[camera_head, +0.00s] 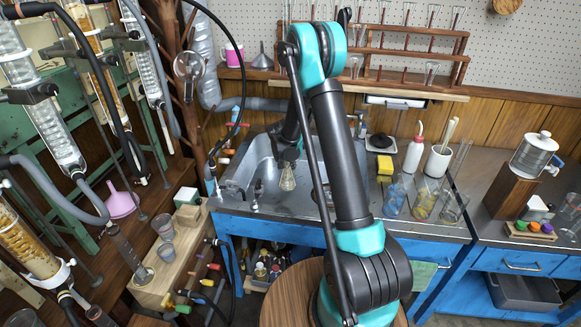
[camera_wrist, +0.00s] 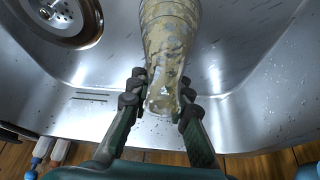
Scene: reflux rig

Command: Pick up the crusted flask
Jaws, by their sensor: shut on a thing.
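The crusted flask (camera_wrist: 168,45) fills the top middle of the wrist view, a glass vessel with patchy tan and grey crust. Its narrow neck points toward my gripper (camera_wrist: 161,100), whose two dark fingers are shut on the neck from both sides. In the head view the flask (camera_head: 287,178) hangs below my gripper (camera_head: 288,155), over the sink basin. The flask's far end is cut off in the wrist view. I cannot tell whether it touches the sink floor.
The steel sink (camera_head: 235,172) surrounds the flask, with its drain (camera_wrist: 62,14) at upper left in the wrist view. To the right stand a yellow sponge (camera_head: 385,165), a white wash bottle (camera_head: 414,152) and glass beakers (camera_head: 394,198). A wooden rack (camera_head: 400,55) is behind.

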